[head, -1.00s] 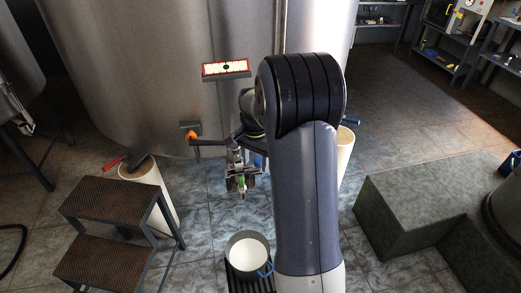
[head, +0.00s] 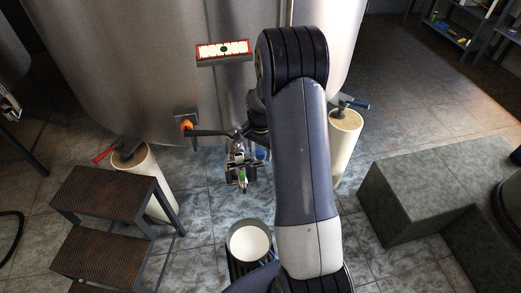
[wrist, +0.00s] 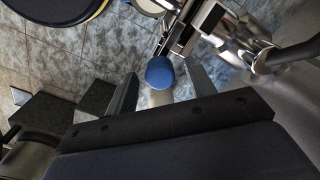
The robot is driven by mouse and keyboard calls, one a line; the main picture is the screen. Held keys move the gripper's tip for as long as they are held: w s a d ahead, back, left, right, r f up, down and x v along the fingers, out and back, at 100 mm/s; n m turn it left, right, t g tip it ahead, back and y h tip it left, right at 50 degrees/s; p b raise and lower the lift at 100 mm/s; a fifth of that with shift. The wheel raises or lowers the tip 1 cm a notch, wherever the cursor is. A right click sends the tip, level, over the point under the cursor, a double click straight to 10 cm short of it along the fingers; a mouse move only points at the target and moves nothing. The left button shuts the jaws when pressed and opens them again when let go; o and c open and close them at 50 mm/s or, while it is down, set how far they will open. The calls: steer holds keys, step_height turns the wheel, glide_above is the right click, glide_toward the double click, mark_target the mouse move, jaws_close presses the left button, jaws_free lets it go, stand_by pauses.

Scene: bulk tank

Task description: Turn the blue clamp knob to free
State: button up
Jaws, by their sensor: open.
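The blue clamp knob (wrist: 160,72) shows in the wrist view as a round blue end on a pale stem. It lies just ahead of and between the two fingers of my gripper (wrist: 163,88). The gripper is open, with a gap on both sides of the stem. I cannot tell whether the knob is fully inside the jaws. In the head view a small patch of blue (head: 261,154) shows beside the metal outlet fitting (head: 239,171) low on the tank. My arm hides most of the gripper there.
The steel tank (head: 150,70) stands close behind the fitting. Dark steps (head: 105,198) and a pale post (head: 150,190) stand left. Another pale post (head: 344,145) and a grey block (head: 415,190) stand right.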

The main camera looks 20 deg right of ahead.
steer(key=shift+c, duration=0.2)
steer(key=c, duration=0.9)
steer(key=shift+c, duration=0.2)
steer(key=n+b, duration=0.1)
steer(key=n, duration=0.3)
steer(key=shift+n, duration=0.3)
steer(key=n, duration=0.4)
steer(key=shift+n+b, duration=0.3)
steer(key=shift+b, duration=0.1)
steer(key=n, duration=0.4)
steer(key=shift+n, duration=0.3)
steer(key=shift+n+b, duration=0.35)
steer(key=shift+n, duration=1.65)
